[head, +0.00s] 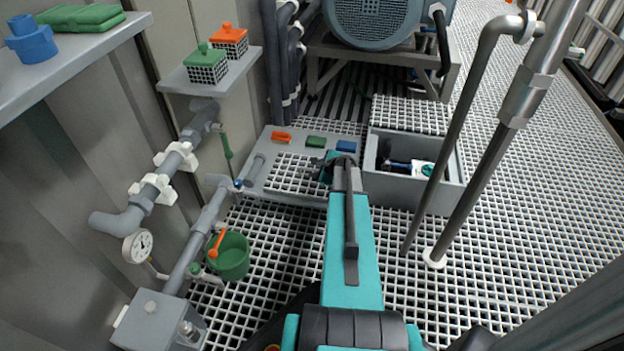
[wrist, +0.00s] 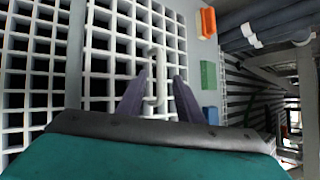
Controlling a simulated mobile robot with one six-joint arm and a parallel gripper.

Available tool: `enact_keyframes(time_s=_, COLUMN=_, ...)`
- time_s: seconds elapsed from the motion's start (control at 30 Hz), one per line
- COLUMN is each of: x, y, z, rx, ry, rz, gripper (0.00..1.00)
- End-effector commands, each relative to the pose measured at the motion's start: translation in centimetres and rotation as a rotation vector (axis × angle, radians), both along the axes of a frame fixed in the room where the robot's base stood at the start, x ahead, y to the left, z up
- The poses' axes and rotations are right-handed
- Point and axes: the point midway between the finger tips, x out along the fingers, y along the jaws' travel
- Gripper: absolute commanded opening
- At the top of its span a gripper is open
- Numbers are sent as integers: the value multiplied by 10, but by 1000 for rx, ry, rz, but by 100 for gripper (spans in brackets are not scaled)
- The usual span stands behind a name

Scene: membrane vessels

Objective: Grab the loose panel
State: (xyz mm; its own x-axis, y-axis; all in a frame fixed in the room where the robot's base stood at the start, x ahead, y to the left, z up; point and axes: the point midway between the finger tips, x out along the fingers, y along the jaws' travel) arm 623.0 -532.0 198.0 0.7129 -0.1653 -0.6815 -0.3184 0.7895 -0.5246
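The loose panel is a pale square-mesh grating (head: 295,176) set in a grey floor frame in the head view; my arm covers its right part. The panel (wrist: 112,62) fills the middle of the wrist view, with a pale bar handle (wrist: 155,62) on it. My gripper (wrist: 160,84) is open, with one dark finger on each side of the handle and a gap to both. In the head view my gripper (head: 332,168) is over the panel's right side, its fingers hard to make out. I cannot tell how high the fingertips are above the mesh.
Orange (head: 281,136), green (head: 316,141) and blue (head: 346,146) blocks lie on the grey frame's far strip. An open grey bin (head: 396,190) with tools stands to the right. Steel pipes (head: 470,185) rise at right.

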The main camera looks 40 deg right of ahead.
Motion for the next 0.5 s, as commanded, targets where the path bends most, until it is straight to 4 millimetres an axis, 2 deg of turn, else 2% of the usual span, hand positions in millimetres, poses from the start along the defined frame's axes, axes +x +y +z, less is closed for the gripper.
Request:
enact_keyframes(time_s=0.03, x=5, y=-2, z=-8, rx=0, ry=0, rz=0, gripper=33)
enact_keyframes(time_s=0.2, x=18, y=-5, z=-19, rx=-1, ry=1, rz=2, gripper=33)
enact_keyframes(time_s=0.5, x=24, y=-5, z=-23, rx=-1, ry=0, rz=1, gripper=33)
